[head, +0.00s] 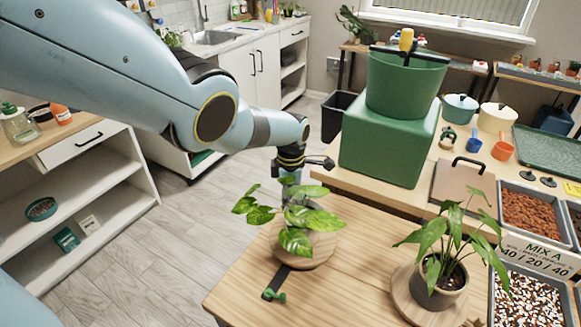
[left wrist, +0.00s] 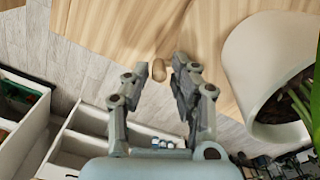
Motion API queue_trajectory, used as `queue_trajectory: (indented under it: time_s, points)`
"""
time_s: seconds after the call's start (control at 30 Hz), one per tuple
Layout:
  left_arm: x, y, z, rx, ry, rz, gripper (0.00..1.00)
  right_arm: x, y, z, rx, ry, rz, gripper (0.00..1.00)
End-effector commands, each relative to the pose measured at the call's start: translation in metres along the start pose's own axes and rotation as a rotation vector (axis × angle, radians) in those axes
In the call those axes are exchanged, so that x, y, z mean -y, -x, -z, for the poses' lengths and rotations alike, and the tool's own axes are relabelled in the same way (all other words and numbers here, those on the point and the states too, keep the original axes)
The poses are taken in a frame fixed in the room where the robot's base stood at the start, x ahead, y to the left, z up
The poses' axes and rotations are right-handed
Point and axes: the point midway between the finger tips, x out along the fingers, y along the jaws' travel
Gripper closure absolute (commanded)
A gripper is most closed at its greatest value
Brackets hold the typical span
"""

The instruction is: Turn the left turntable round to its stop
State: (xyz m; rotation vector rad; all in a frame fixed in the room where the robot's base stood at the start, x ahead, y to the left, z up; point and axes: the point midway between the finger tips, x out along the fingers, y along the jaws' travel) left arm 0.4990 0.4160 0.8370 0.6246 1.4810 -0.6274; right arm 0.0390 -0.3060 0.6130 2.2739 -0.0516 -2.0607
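The left turntable (head: 325,247) is a round wooden disc on the near table, bearing a pot mostly hidden under a leafy variegated plant (head: 297,217). A dark bar with a green knob (head: 275,294) lies at its front left. My left arm reaches over from the left to behind this plant, where leaves hide the fingertips. In the left wrist view my left gripper (left wrist: 161,70) is open, with a small wooden peg (left wrist: 159,71) between its fingertips; I cannot tell whether they touch it. A pale pot (left wrist: 248,65) stands just right of the fingers. My right gripper is not in view.
A second wooden turntable (head: 402,292) with a potted plant (head: 438,277) stands to the right. Behind are a green box (head: 385,145) with a green bucket (head: 403,85), a board (head: 463,184) and substrate trays (head: 530,215).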

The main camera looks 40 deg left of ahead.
Motion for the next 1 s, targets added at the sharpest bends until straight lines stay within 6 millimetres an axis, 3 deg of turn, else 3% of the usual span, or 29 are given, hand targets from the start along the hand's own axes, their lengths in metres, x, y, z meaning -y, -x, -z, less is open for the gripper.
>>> queue_trajectory:
  time_s: [0.27, 0.47, 1.0]
  points:
    - [-0.002, 0.004, -0.001, 0.002, 0.0, -0.004, 0.75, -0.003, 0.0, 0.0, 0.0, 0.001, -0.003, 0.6]
    - [-0.003, 0.02, 0.0, 0.001, 0.001, -0.005, 0.75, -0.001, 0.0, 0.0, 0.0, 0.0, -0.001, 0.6]
    - [-0.001, 0.109, 0.0, 0.001, 0.0, -0.002, 0.75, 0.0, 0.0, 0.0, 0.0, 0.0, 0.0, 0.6]
